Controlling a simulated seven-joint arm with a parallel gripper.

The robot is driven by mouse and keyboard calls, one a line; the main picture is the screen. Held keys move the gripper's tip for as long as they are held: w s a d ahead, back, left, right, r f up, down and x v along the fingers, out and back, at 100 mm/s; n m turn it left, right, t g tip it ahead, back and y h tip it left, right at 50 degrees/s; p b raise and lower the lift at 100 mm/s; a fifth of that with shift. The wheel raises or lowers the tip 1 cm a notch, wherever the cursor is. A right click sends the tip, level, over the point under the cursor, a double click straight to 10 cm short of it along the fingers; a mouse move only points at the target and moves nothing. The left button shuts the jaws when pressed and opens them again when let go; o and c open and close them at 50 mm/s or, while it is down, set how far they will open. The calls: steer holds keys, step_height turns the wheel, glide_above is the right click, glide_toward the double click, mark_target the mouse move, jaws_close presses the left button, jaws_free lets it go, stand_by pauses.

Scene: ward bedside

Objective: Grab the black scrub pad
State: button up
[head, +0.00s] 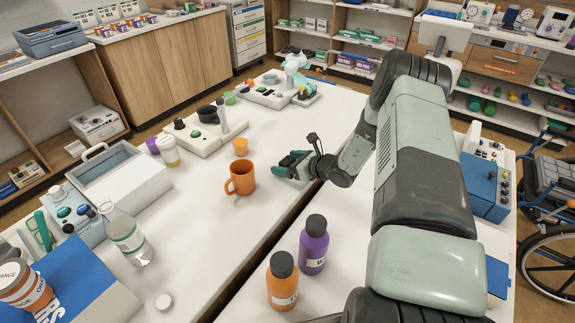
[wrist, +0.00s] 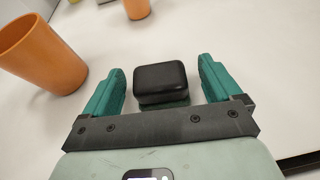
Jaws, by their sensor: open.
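The black scrub pad (wrist: 160,78) shows in the wrist view as a dark rounded block with a dark green layer under it. It lies between the two teal fingers of my gripper (wrist: 159,88), with a gap on each side. The fingers are apart and do not appear to press on the pad. In the head view my gripper (head: 290,166) is low over the white table, right of the orange mug. The pad cannot be made out there.
An orange mug (head: 241,178) stands just left of my gripper. A small orange cup (head: 241,147) is behind it. Purple (head: 314,244) and orange (head: 282,281) bottles stand nearer the front. A gap (head: 302,203) runs between the tables. The table between mug and bottles is clear.

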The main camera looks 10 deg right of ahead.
steer(key=c, duration=1.1)
